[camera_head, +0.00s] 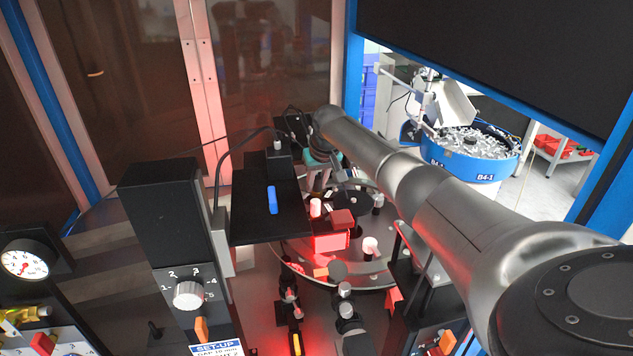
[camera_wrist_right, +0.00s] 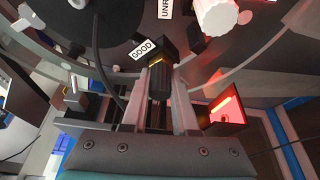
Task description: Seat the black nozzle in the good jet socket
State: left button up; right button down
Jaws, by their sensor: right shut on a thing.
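My right arm reaches in from the right in the head view, and its gripper (camera_head: 318,185) is far back over the round machine table. In the right wrist view the right gripper (camera_wrist_right: 165,82) is shut on the black nozzle (camera_wrist_right: 159,84), a dark piece between the two grey fingers. A thin yellow band shows near its far end. Just beyond it, beside the white GOOD label (camera_wrist_right: 143,48), is a dark block (camera_wrist_right: 168,40), which looks like the good jet socket. The nozzle's tip overlaps this block in view; I cannot tell whether it is inside. My left gripper is not in view.
A black cable (camera_wrist_right: 100,60) hangs left of the fingers in the wrist view. A white ribbed knob (camera_wrist_right: 216,16) and a red-lit box (camera_wrist_right: 228,108) are to the right. In the head view a black plate (camera_head: 258,222) stands left of the gripper, and a blue feeder bowl (camera_head: 470,165) behind.

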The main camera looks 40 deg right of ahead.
jog(key=shift+f, duration=0.15)
jog(key=shift+c, duration=1)
grip_release()
jog(key=shift+r+p, duration=0.4)
jog(key=shift+r, duration=3.7)
jog(key=shift+f, duration=0.1)
